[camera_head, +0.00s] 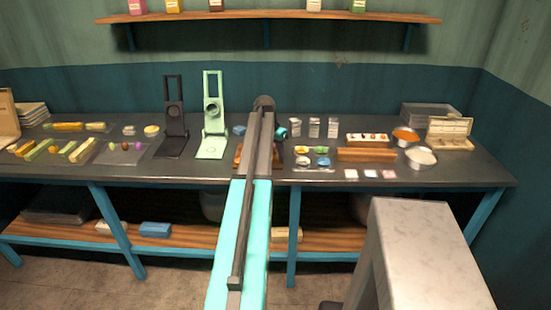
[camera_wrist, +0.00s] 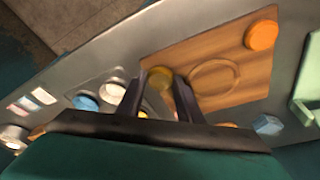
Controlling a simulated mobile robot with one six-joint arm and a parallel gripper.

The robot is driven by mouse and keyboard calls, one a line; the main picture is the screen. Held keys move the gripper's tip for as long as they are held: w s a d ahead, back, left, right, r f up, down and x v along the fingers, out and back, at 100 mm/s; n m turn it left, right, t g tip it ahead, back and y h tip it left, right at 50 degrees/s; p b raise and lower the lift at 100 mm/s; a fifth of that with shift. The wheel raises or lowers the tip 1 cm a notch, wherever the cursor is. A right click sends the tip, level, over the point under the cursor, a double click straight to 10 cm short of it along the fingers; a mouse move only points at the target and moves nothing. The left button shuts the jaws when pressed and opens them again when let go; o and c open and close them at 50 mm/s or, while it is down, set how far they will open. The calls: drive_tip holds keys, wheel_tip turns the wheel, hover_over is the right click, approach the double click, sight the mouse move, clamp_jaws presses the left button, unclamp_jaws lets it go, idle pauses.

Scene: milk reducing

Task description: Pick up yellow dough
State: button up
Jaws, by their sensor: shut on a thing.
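The yellow dough (camera_wrist: 160,73) shows between the two fingertips of my gripper (camera_wrist: 159,82) in the wrist view. My gripper is shut on it, at the edge of a wooden board (camera_wrist: 236,92). The fingers and the wrist hide part of the dough. I cannot tell whether it is touching the board or just above it. In the head view my own arm covers the dough and my fingertips.
On the board lie an orange disc (camera_wrist: 261,35) and a thin round ring (camera_wrist: 214,78). Green (camera_head: 213,120) and black (camera_head: 174,125) presses stand left. A blue block (camera_wrist: 267,125) is beside the board.

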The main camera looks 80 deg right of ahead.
drive_tip(key=shift+r, duration=0.75)
drive_tip(key=shift+a+r+b, duration=0.15)
drive_tip(key=shift+a+b, duration=0.15)
drive_tip(key=s+a+r+b, duration=0.1)
drive_tip(key=s+a+b, duration=0.1)
drive_tip(key=a, duration=1.3)
drive_tip(key=shift+a+r+b, duration=0.15)
drive_tip(key=shift+r+b, duration=0.1)
drive_tip(key=shift+b, duration=0.35)
